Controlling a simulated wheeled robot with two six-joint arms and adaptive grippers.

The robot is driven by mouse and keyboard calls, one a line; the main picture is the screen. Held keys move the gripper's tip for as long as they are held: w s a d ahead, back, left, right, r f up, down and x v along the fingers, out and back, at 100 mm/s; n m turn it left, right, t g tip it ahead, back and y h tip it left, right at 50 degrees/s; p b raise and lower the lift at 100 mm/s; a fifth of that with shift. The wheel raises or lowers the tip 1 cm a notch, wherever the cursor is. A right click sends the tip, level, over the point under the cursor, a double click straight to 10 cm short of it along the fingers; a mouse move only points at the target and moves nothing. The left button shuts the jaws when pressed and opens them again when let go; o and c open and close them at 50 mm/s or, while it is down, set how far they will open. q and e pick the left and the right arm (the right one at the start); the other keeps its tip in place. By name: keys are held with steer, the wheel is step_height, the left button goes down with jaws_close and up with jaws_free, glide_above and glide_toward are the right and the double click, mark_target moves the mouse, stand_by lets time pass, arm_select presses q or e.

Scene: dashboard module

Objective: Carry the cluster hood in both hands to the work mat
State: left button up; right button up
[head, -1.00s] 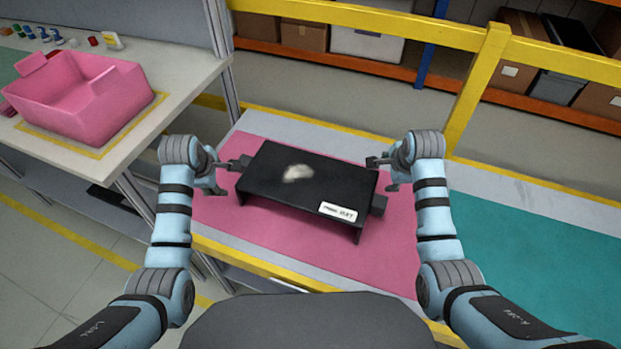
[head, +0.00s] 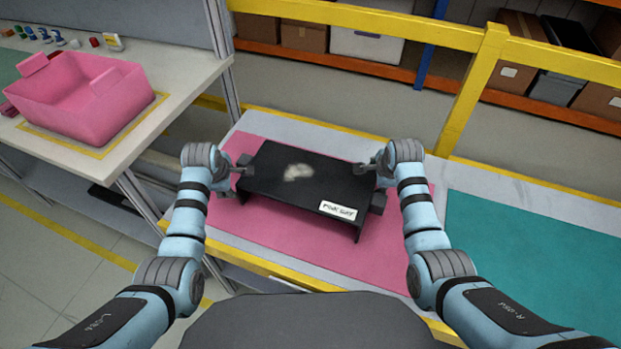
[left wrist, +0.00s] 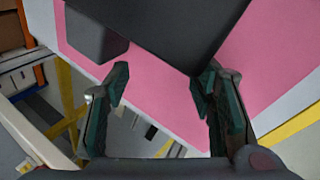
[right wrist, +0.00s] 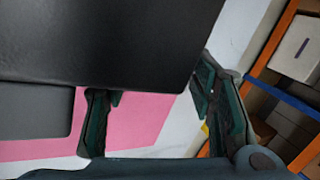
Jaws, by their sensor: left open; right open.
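The black cluster hood (head: 285,200) stands on the pink mat (head: 270,238), with a pale smudge on top and a white label near its front right corner. A dark block sticks out at each short end. My left gripper (head: 243,170) is open at the hood's left end. In the left wrist view its open fingers (left wrist: 165,80) are near the hood's edge (left wrist: 165,20). My right gripper (head: 366,168) is open at the right end. In the right wrist view its fingers (right wrist: 155,82) are apart beside the hood's edge (right wrist: 110,45). Contact cannot be told.
A teal mat (head: 530,255) lies bare on the right of the same table. A pink bin (head: 85,100) stands on a side bench at the left, with small coloured items behind it. A yellow rail (head: 400,22) runs behind the table, with shelved boxes beyond.

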arm_select(q)
steer(key=shift+d, duration=0.35)
arm_select(e)
steer(key=shift+a, duration=0.35)
arm_select(q)
steer(key=shift+r+p, duration=0.3)
arm_select(e)
steer(key=shift+r, duration=0.3)
step_height(320, 180, up, 5)
steer(key=p, duration=0.4)
steer(key=shift+a+f+p, duration=0.1)
steer(key=shift+p, duration=0.25)
arm_select(q)
step_height(320, 180, up, 4)
steer(key=shift+d+r, duration=0.1)
steer(key=shift+r, duration=0.15)
arm_select(e)
steer(key=shift+f, duration=0.1)
arm_select(q)
steer(key=shift+f, duration=0.1)
arm_select(e)
steer(key=shift+f, duration=0.15)
